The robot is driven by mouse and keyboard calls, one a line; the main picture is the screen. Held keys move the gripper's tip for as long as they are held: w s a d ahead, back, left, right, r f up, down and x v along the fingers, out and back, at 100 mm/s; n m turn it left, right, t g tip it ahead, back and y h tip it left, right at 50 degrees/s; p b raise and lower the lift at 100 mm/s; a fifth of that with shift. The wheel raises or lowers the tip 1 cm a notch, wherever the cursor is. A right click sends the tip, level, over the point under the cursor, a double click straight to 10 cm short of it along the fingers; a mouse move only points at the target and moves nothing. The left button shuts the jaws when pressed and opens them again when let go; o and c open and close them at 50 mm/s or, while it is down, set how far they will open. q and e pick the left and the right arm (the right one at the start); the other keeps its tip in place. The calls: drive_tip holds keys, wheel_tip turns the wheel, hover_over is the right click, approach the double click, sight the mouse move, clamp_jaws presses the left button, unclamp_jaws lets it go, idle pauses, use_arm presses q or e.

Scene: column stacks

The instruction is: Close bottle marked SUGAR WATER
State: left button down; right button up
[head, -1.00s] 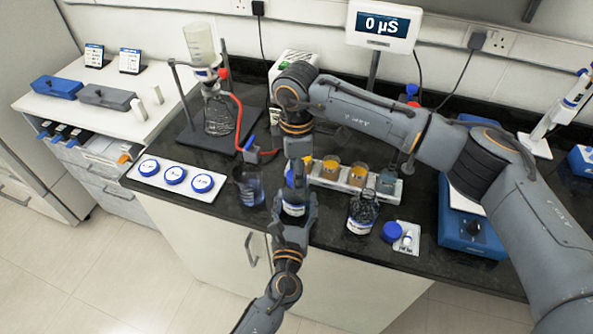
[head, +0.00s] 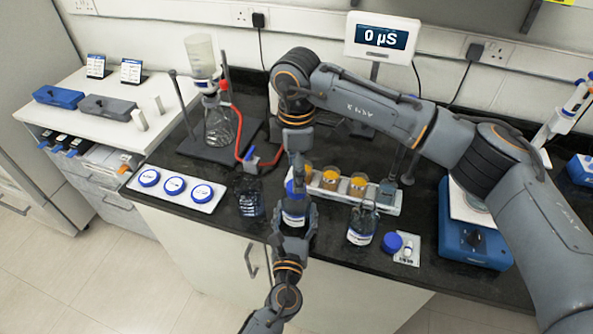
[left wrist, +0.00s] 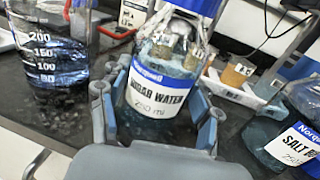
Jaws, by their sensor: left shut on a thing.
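The bottle labelled SUGAR WATER (left wrist: 160,95) stands upright in the middle of the left wrist view, holding pale blue liquid. In the head view the bottle (head: 293,217) is near the bench's front edge. My left gripper (head: 293,222) is shut around its body, with a finger on each side in the left wrist view (left wrist: 158,103). A blue cap (head: 294,188) is at the bottle's top; it also shows in the left wrist view (left wrist: 196,6). My right gripper (head: 297,166) points down at the cap. Its fingertips are too small and overlapped to judge; whether the cap is seated is unclear.
A beaker (head: 250,203) stands close left. The SALT bottle (head: 362,226), a loose blue cap (head: 392,243) and a small white card (head: 408,248) are to the right. A rack of orange-filled jars (head: 345,198) is just behind. Three blue-rimmed discs (head: 174,186) lie left.

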drive_tip(key=n, duration=0.5)
drive_tip(key=shift+r, duration=0.25)
drive_tip(key=n, duration=0.4)
drive_tip(key=shift+r+n, duration=0.2)
drive_tip(key=shift+n, duration=0.1)
drive_tip(key=n, duration=0.4)
drive_tip(key=shift+r, duration=0.25)
drive_tip(key=n, duration=0.4)
drive_tip(key=shift+r+n, duration=0.2)
drive_tip(key=shift+n, duration=0.1)
drive_tip(key=n, duration=0.4)
drive_tip(key=shift+r, duration=0.2)
drive_tip(key=n, duration=0.4)
drive_tip(key=shift+r+n, duration=0.2)
drive_tip(key=shift+n, duration=0.2)
drive_tip(key=n, duration=0.3)
drive_tip(key=shift+r+n, duration=0.2)
drive_tip(key=shift+n, duration=0.2)
drive_tip(key=n, duration=0.4)
drive_tip(key=shift+r+n, duration=0.2)
drive_tip(key=shift+n, duration=0.2)
